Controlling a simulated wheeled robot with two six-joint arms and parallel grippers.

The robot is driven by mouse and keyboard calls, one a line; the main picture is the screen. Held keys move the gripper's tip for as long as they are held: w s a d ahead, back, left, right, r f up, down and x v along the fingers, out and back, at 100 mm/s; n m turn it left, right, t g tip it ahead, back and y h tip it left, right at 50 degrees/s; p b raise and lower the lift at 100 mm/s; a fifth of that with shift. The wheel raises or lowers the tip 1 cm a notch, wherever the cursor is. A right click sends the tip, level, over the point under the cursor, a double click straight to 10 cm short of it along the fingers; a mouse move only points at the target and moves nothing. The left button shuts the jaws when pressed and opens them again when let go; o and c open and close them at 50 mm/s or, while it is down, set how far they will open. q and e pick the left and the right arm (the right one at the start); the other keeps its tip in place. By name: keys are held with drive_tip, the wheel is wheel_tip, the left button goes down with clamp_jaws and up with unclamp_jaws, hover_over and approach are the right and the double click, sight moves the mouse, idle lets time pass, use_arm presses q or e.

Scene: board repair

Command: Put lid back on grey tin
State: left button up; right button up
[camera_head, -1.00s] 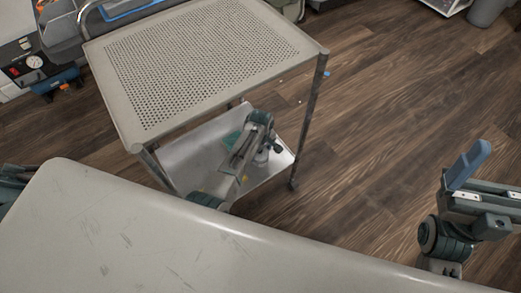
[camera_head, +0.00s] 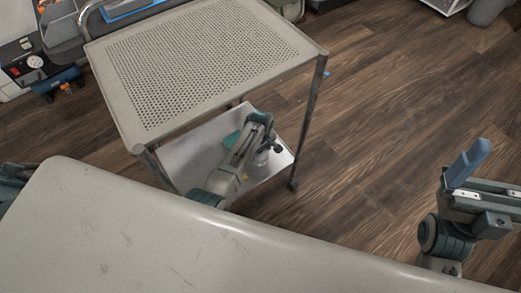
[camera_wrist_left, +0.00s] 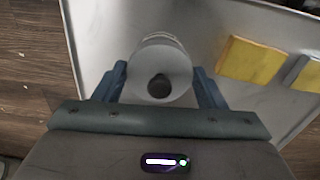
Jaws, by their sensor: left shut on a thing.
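My left gripper (camera_wrist_left: 160,82) is over the cart's lower shelf, its blue fingers on both sides of a round grey lid (camera_wrist_left: 176,66) with a dark round knob in its middle. It is shut on the lid. The pale grey tin (camera_wrist_left: 158,38) shows just past the lid's far edge; whether lid and tin touch, I cannot tell. In the head view a small pale part of the tin (camera_head: 262,158) shows on the shelf beside the left gripper (camera_head: 268,147). My right gripper (camera_head: 468,163) is off to the right over the floor, its blue fingers overlapping in view.
The cart's perforated top (camera_head: 126,108) overhangs the metal lower shelf (camera_head: 185,160). A teal item (camera_head: 231,139) is farther back. A pale worktop (camera_head: 130,230) fills the foreground.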

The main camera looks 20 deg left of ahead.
use_arm(q)
drive_tip(key=o, duration=1.3)
drive_tip(key=shift+c, duration=0.2)
drive_tip(key=shift+r+p, duration=3.55)
drive_tip(key=shift+p, duration=0.45)
clamp_jaws()
